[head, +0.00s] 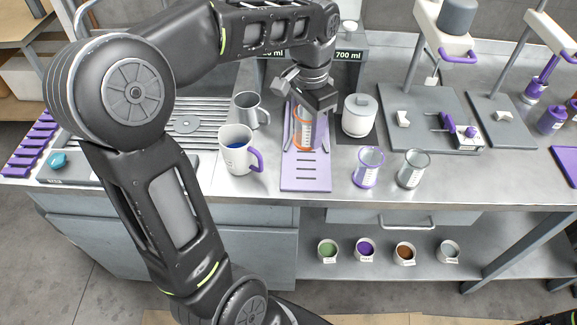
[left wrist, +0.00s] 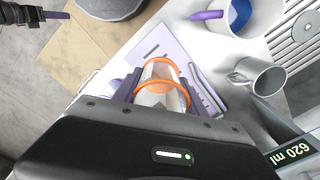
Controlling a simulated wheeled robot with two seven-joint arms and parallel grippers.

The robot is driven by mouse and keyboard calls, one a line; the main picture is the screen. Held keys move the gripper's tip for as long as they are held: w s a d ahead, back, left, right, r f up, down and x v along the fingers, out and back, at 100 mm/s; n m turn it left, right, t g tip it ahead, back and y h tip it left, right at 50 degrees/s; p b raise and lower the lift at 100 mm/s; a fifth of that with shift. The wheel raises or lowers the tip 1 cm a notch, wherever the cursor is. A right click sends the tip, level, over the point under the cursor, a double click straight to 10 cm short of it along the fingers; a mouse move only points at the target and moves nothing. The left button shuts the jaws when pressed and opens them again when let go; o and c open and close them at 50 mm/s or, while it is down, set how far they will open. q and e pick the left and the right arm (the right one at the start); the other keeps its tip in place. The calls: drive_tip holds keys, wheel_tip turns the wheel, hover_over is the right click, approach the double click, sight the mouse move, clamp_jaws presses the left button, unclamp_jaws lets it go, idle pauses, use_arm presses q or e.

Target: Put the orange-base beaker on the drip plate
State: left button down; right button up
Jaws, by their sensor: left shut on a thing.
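The orange-base beaker (head: 303,136) is clear glass with orange bands. My left gripper (head: 303,112) is shut on it from above and behind. The left wrist view also shows the beaker (left wrist: 160,92) between the fingers of my left gripper (left wrist: 163,98). The drip plate (head: 305,181) is a flat lavender plate with dark slots, lying on the steel counter. The beaker is upright over the plate's rear part; I cannot tell whether its base touches it. Part of my right gripper (left wrist: 22,14) seems to show at the left wrist view's upper left corner, its jaws unclear.
A white mug (head: 236,155) with a purple handle and a grey metal jug (head: 247,110) stand left of the plate. A white lidded pot (head: 359,117), a purple-base beaker (head: 368,168) and a grey-base beaker (head: 412,170) stand to the right. The plate's front part is bare.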

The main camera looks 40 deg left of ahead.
use_arm(q)
drive_tip(key=shift+w+d, duration=0.2)
drive_tip(key=shift+d, duration=0.05)
drive_tip(key=shift+s+a+f, duration=0.15)
drive_tip(key=shift+f, duration=0.25)
hover_over(306, 169)
drive_tip(key=shift+f+p, duration=0.4)
drive_tip(key=shift+f, duration=2.35)
drive_tip(key=shift+f, duration=1.85)
drive_tip(key=shift+f, duration=0.15)
drive_tip(key=c, duration=0.6)
unclamp_jaws()
drive_tip(key=shift+c, duration=0.2)
